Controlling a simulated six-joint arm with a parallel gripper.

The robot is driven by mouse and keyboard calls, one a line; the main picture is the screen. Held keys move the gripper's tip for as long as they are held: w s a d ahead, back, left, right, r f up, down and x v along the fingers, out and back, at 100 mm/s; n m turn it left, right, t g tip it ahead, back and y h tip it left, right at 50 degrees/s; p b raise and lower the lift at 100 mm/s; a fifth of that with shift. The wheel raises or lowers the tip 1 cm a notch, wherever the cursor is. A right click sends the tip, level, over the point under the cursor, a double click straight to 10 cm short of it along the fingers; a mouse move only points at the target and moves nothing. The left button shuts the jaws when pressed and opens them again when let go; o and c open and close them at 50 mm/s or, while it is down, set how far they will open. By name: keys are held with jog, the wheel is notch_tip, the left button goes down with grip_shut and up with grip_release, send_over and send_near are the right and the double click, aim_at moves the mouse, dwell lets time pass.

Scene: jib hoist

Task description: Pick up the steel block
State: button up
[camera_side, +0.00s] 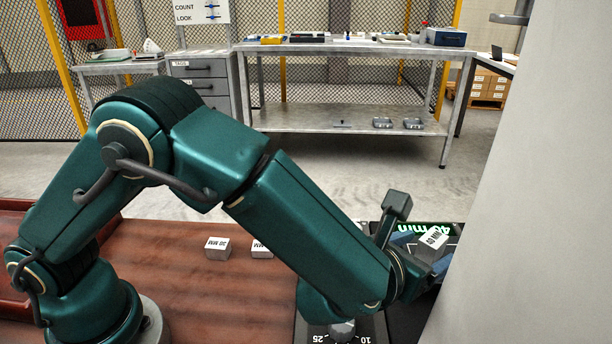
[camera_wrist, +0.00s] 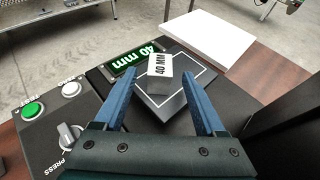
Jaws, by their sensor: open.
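The steel block (camera_wrist: 163,70), a grey block with a white top label reading "40 MM", sits on a dark square pad (camera_wrist: 195,83) with a white outline in the wrist view. In the side view the block (camera_side: 432,241) shows at the right, partly hidden by my gripper and wrist. My gripper (camera_wrist: 157,76) is open, with one blue finger toward each side of the block in the wrist view.
A lit display (camera_wrist: 137,60) reads "40 mm" beside the pad. A "30 MM" block (camera_side: 217,248) and another block (camera_side: 261,250) sit on the wooden table. A pale panel (camera_side: 535,200) blocks the right.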

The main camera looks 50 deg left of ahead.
aim_at(427, 248)
jog(key=shift+x, duration=1.6)
grip_shut()
